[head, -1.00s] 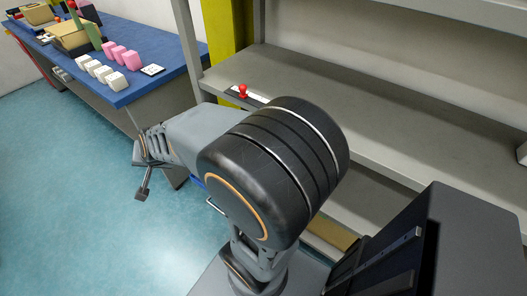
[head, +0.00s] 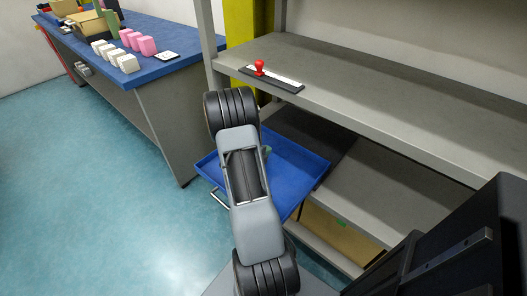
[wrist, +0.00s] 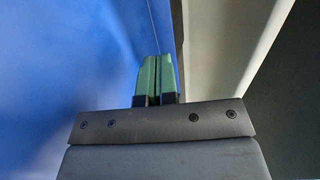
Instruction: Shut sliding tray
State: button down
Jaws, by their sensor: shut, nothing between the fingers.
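The sliding tray (head: 302,164) is blue with a raised rim and sticks out from under the grey shelf in the head view. A metal handle (head: 219,197) is on its front left side. My arm crosses over the tray and hides its middle. In the wrist view my gripper (wrist: 158,62) has its two green fingers pressed together, with nothing between them. A blue surface of the tray (wrist: 70,80) fills the left of that view, close to the fingers. I cannot tell whether they touch it.
The grey shelf (head: 385,85) above holds a black-and-white slotted strip with a red knob (head: 259,68). A lower shelf (head: 385,190) and a cardboard-coloured box (head: 340,232) are below. A blue-topped table (head: 165,65) with white and pink blocks stands left. The floor (head: 90,190) is clear.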

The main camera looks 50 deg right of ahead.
send_near(285, 139)
jog(key=x, duration=0.5)
jog(key=shift+d+f+b, duration=0.1)
jog(key=shift+f+b, duration=0.15)
jog(key=shift+b, duration=0.15)
jog(key=shift+d, duration=0.95)
